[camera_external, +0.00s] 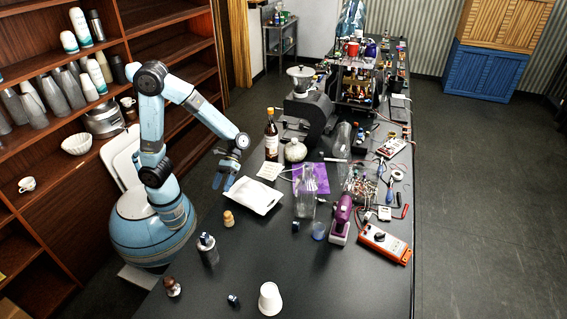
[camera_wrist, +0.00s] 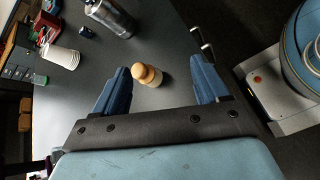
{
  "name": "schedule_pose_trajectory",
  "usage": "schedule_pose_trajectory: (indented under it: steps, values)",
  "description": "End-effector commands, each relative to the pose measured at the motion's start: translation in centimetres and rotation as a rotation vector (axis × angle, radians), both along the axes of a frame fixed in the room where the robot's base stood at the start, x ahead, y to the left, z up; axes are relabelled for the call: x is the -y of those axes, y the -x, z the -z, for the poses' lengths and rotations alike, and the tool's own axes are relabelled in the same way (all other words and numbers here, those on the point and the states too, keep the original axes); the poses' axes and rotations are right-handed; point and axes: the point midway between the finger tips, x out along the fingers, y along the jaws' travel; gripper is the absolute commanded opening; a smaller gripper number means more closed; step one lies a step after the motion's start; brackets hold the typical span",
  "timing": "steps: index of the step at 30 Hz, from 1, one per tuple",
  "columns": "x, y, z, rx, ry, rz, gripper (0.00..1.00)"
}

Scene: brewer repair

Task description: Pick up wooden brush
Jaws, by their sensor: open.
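The wooden brush, as I take it, is a small pale wooden piece with a rounded top (camera_external: 229,218). It stands upright on the dark table near its left edge. My gripper (camera_external: 224,182) is open and empty, above the table edge and apart from the brush. In the wrist view the brush (camera_wrist: 147,75) appears between my two blue fingers (camera_wrist: 162,82), nearer the left one, with its lower part on the table. No contact shows.
A dark-capped metal bottle (camera_external: 208,250) stands in front of the brush. A white tray (camera_external: 252,194) lies behind it. A brown-knobbed item (camera_external: 172,287), a small dark cube (camera_external: 233,299) and white cups (camera_external: 269,299) are nearer the front. The table right of the brush is clear.

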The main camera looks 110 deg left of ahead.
Motion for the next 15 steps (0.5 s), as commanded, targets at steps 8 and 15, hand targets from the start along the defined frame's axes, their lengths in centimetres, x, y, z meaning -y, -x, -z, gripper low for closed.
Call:
schedule_pose_trajectory:
  steps: [8, 15]
  values:
    - [-1.9, -4.0, 3.1, -0.132, 0.161, -0.17, 0.74]
    - [-1.9, -5.0, 4.0, -0.159, 0.2, -0.214, 0.74]
